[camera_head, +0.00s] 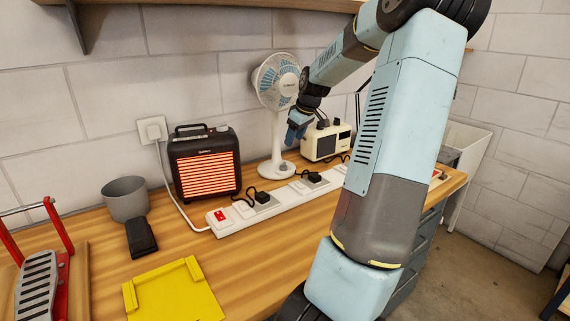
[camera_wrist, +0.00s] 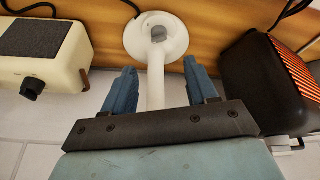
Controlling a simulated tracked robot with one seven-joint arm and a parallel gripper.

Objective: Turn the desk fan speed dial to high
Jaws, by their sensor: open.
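The white desk fan (camera_head: 278,140) stands upright on the bench against the wall, its blue-bladed round head at the top. Its round base (camera_head: 270,170) is on the wood. In the wrist view the fan base (camera_wrist: 174,46) is at the top, with a small grey dial (camera_wrist: 158,34) on it; its setting is not readable. My gripper (camera_head: 296,130) is beside the fan post, above the base. In the wrist view my gripper (camera_wrist: 160,70) is open and empty, its blue fingers appearing on either side of the post. I cannot tell how near they are to it.
A black heater (camera_head: 206,165) with a glowing orange front stands left of the fan. A cream box-shaped appliance (camera_head: 326,141) stands to the right. A white power strip (camera_head: 270,208) with plugs and cords lies in front. A grey pot (camera_head: 125,199) and yellow tray (camera_head: 176,293) are further left.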

